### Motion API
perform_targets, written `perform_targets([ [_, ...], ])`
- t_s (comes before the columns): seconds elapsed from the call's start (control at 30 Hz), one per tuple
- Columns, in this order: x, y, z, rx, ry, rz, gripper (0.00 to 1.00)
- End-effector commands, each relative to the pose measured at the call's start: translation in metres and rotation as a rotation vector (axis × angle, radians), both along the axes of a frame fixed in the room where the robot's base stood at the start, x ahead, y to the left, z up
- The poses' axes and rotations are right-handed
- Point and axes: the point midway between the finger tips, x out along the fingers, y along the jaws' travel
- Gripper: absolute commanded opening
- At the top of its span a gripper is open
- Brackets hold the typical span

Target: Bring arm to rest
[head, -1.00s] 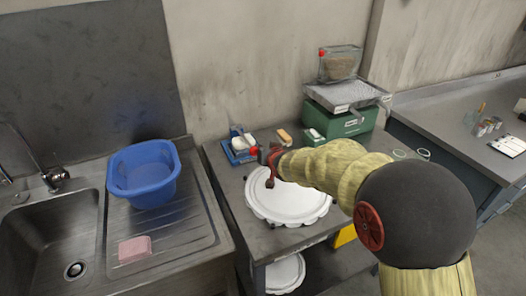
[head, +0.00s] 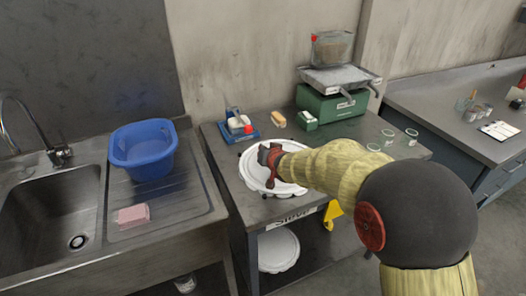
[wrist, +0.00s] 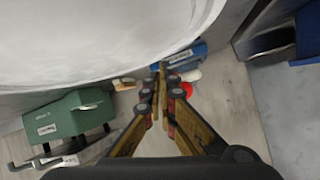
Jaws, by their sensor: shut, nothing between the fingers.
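My arm reaches from the right side of the head view, with a yellowish sleeve and a dark round joint. My gripper (head: 266,156) is in front of a round white lid-like object (head: 253,180) on the grey bench (head: 232,172) and hides part of it. I cannot tell its height above it. In the wrist view my gripper's fingers (wrist: 160,97) are together with nothing between them. A large pale curved surface fills the top of that view.
A blue tray (head: 240,136) with small items, a green scale (head: 335,106) and several small dishes stand on the bench. A second white round object (head: 278,250) is on the lower shelf. Left is a sink (head: 50,205) with a blue basin (head: 143,150) and pink sponge (head: 132,215).

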Motion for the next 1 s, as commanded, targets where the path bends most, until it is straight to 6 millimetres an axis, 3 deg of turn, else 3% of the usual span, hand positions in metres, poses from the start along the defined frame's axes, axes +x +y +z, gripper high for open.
perform_targets([
  [0.37,-0.001,-0.001,0.003,-0.002,0.0,-0.001,0.0],
  [0.53,-0.024,-0.029,0.036,-0.038,0.029,-0.025,0.0],
  [0.67,-0.074,-0.073,0.077,-0.097,0.094,-0.057,0.0],
  [0.77,-0.125,-0.107,0.102,-0.145,0.158,-0.079,0.0],
  [1.0,-0.266,-0.169,0.136,-0.234,0.317,-0.102,0.0],
])
